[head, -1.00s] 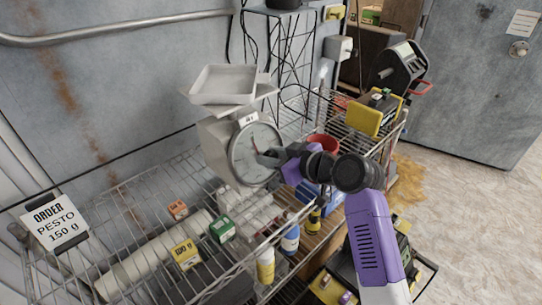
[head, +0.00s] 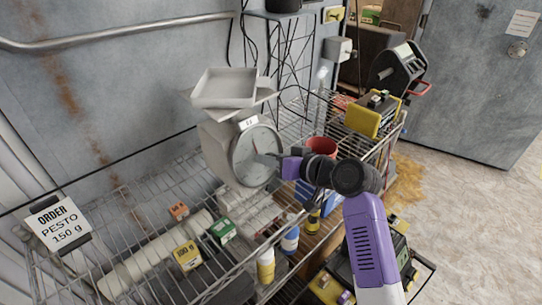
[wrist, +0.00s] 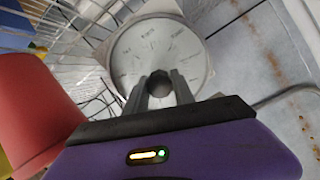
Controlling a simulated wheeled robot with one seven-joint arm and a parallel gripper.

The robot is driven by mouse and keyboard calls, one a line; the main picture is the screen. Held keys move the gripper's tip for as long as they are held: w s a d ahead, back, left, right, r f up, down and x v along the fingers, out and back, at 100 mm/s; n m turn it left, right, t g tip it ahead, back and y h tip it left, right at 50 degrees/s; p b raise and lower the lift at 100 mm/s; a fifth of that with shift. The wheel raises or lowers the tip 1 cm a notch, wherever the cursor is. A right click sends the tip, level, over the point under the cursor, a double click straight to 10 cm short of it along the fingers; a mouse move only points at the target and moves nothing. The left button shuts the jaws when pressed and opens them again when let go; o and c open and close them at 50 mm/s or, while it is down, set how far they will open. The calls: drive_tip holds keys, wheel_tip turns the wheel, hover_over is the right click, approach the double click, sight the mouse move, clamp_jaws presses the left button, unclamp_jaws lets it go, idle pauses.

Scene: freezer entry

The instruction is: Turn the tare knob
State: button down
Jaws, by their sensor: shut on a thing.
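The grey scale (head: 222,150) stands on the wire shelf with its round dial (head: 246,172) facing my arm. Its square pan (head: 224,88) on top looks empty. My gripper (head: 277,157) reaches the dial from the right. The fingers hide most of the knob. The dial's markings are blurred.
A red container (head: 320,147) stands close to the right of my gripper. Small boxes, including a yellow one (head: 187,255), and bottles (head: 266,266) sit on the shelf below the scale. An order sign (head: 59,222) reads pesto 150 g.

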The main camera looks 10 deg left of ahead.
drive_tip(key=shift+m+p, duration=0.85)
drive_tip(key=shift+m, duration=1.35)
drive_tip(key=c, duration=1.1)
unclamp_jaws()
drive_tip(key=shift+o, duration=0.2)
drive_tip(key=shift+d, duration=0.15)
drive_tip(key=b+v, duration=0.1)
drive_tip(key=v, duration=0.6)
drive_tip(key=shift+s+d, duration=0.2)
